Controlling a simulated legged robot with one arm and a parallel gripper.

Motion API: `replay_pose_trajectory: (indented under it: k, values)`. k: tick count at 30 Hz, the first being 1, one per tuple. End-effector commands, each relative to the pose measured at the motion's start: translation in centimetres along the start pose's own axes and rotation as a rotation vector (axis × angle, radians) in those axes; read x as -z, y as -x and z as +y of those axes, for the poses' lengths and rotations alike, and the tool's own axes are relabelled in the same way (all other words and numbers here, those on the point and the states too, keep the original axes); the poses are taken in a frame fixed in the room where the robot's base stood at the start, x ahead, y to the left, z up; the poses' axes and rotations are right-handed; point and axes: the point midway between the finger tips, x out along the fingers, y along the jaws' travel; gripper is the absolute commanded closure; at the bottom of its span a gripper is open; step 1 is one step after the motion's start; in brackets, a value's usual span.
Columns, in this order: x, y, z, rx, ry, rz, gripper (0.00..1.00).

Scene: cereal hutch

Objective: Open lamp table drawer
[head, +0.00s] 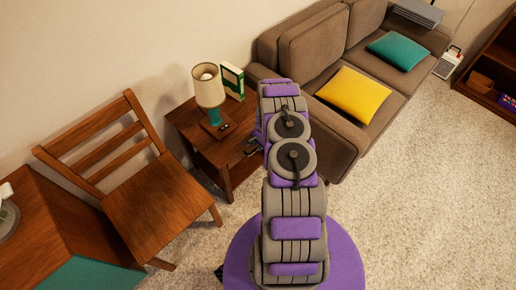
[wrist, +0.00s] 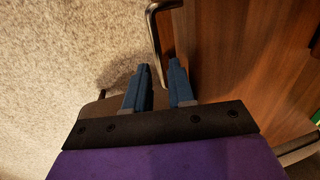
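The lamp table (head: 222,152) is a brown wooden side table between the chair and the sofa, with its right part hidden behind my arm. In the wrist view, brown wood of the table (wrist: 235,55) fills the right side. A curved metal handle (wrist: 154,28) stands out from its left edge. In the head view my gripper is mostly hidden by my arm, beside the table's right side.
A lit lamp (head: 209,90), a green-and-white box (head: 232,81) and small dark items stand on the table. A wooden chair (head: 150,200) is on the left. A brown sofa (head: 330,50) with yellow (head: 354,94) and teal (head: 398,50) cushions is on the right. Carpet (head: 430,170) is clear at right.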

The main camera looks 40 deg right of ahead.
Motion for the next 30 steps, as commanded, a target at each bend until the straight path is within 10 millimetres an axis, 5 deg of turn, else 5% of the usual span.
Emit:
replay_pose_trajectory:
  k: [6,16,24,30]
  values:
    - [0.0,-2.0,0.0,0.0,-0.001,0.001,0.77]
    - [-0.3,-2.0,-0.1,-0.001,0.001,0.006,0.77]
    - [0.1,-2.2,0.0,0.001,0.0,0.002,1.0]
    - [0.1,-2.2,-0.1,0.002,-0.001,0.005,1.0]
